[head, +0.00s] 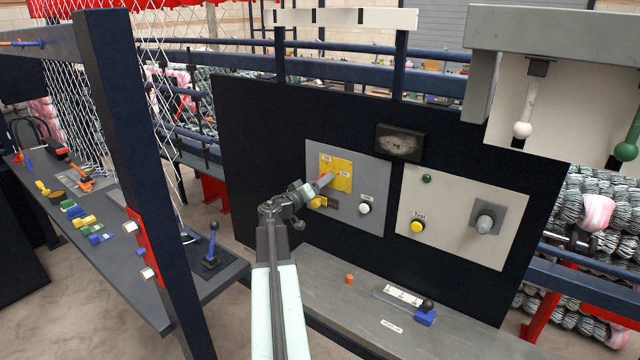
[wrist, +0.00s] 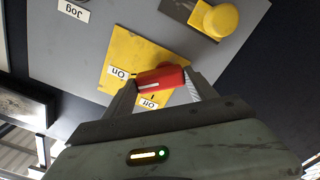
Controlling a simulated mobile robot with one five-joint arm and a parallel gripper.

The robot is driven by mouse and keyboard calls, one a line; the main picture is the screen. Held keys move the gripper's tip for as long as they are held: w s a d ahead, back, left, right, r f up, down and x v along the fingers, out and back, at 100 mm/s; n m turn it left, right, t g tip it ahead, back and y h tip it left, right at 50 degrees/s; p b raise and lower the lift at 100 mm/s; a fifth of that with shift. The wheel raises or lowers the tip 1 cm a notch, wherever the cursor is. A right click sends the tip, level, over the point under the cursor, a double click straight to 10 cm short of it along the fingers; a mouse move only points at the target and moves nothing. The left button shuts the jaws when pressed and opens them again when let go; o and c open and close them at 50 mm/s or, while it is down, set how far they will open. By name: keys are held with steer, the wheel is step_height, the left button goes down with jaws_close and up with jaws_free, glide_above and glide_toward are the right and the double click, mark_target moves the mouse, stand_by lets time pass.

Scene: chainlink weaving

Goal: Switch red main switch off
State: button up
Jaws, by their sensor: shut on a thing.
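The red main switch (wrist: 160,77) sits on a yellow plate (wrist: 125,48) with an "On" label (wrist: 119,73) and an "Off" label (wrist: 149,103). In the wrist view its handle lies nearly sideways, with a white line on its left part; I cannot tell which label it is set to. My gripper (wrist: 161,84) is shut on the red handle, one finger at each end. In the head view the red switch (head: 326,180) is partly hidden by my gripper (head: 319,185), which reaches the yellow plate (head: 343,174) on the grey panel (head: 376,195).
A yellow knob (wrist: 217,20) is close beside the plate. A white button (head: 364,209) is on the same panel. A beige panel with a yellow button (head: 417,226) and a grey knob (head: 485,222) stands right. A grey shelf (head: 320,275) runs below.

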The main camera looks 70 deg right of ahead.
steer(key=shift+w+r+n, duration=0.1)
steer(key=shift+w+n, duration=0.1)
steer(key=shift+n, duration=2.3)
steer(key=shift+w+r+n, duration=0.1)
steer(key=shift+w+n, duration=0.05)
steer(key=shift+n, duration=2.35)
steer(key=o, duration=1.4)
steer(key=shift+c, duration=0.2)
steer(key=v, duration=0.7)
steer(key=shift+w+a, duration=0.15)
steer(key=shift+a, duration=0.15)
